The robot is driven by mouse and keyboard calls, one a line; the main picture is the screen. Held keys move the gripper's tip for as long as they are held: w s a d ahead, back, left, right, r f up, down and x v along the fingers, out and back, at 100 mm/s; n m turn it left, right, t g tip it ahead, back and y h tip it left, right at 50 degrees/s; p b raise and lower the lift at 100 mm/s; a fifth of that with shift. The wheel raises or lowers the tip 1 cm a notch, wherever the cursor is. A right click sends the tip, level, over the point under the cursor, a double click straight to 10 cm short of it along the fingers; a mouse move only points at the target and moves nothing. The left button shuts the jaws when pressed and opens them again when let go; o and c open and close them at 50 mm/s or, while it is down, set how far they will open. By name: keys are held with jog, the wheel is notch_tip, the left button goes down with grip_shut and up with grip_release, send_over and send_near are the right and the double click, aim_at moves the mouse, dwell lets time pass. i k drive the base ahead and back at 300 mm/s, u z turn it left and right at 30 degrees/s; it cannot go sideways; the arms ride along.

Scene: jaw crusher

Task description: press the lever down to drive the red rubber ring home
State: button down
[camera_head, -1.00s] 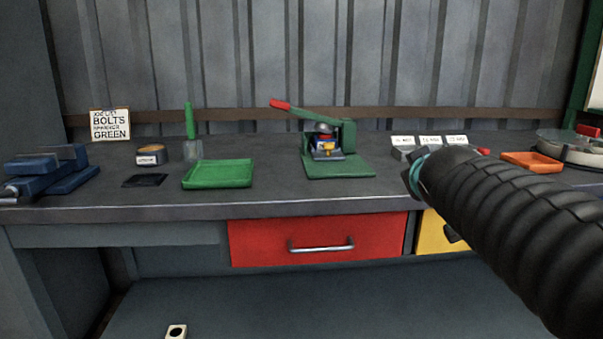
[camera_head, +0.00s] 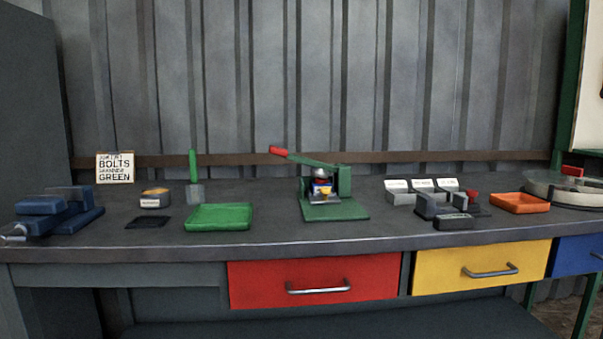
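A green lever press (camera_head: 345,184) stands on the workbench, a little right of the middle. Its lever (camera_head: 310,159) is raised and slants up to the left, ending in a red grip (camera_head: 278,151). Under the press head sits a small blue and yellow part (camera_head: 321,190) on the green base plate. A red spot shows on that part, but it is too small to tell whether it is the red rubber ring. My gripper is out of view.
A green tray (camera_head: 219,217) lies left of the press. A blue vise (camera_head: 58,212) stands at the far left. Grey bins (camera_head: 422,190), a grey fixture (camera_head: 446,209) and an orange tray (camera_head: 520,203) are to the right. The bench in front of the press is clear.

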aim_at(319, 171)
jog(key=z, duration=0.15)
jog(key=k, duration=0.25)
jog(key=u, duration=0.5)
jog(key=i, duration=1)
jog(key=u, duration=0.9)
